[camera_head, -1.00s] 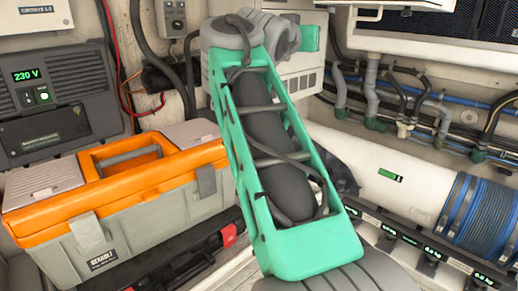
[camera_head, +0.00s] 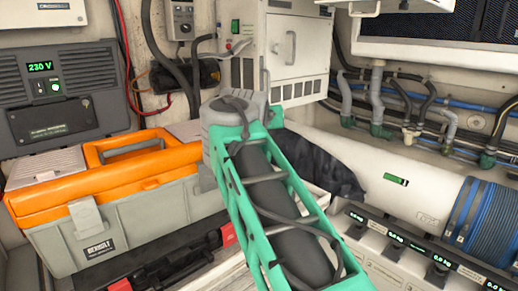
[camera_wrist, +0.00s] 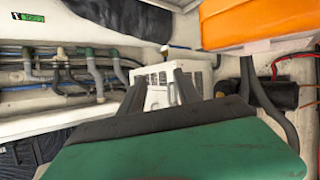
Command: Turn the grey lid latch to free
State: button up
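The toolbox (camera_head: 160,208) has an orange lid (camera_head: 60,200) and a grey body, and stands at the left in the head view. A light grey latch (camera_head: 88,225) hangs on its front left, below the lid edge. Another grey latch (camera_head: 206,178) at the front right is partly covered by my arm. The lid looks shut. In the wrist view my gripper (camera_wrist: 160,88) shows two dark fingers apart with nothing between them. Part of the orange lid (camera_wrist: 255,22) is at the upper right there, away from the fingers. The head view does not show my gripper.
A white cabinet (camera_head: 297,50) with a small handle stands behind my arm. A grey 230 V unit (camera_head: 60,95) is on the wall behind the toolbox. A dark case (camera_head: 170,268) lies before the toolbox. A white cylinder (camera_head: 400,190) and pipes (camera_head: 377,100) fill the right side.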

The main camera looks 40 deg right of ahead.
jog(key=shift+n+y, duration=0.4)
jog(key=shift+y, duration=0.1)
jog(key=f, duration=0.1)
jog(key=a+f, duration=0.1)
jog(key=f, duration=0.1)
jog(key=a+f, duration=0.1)
jog(key=shift+a+f+b, duration=0.15)
jog(key=shift+b, duration=0.2)
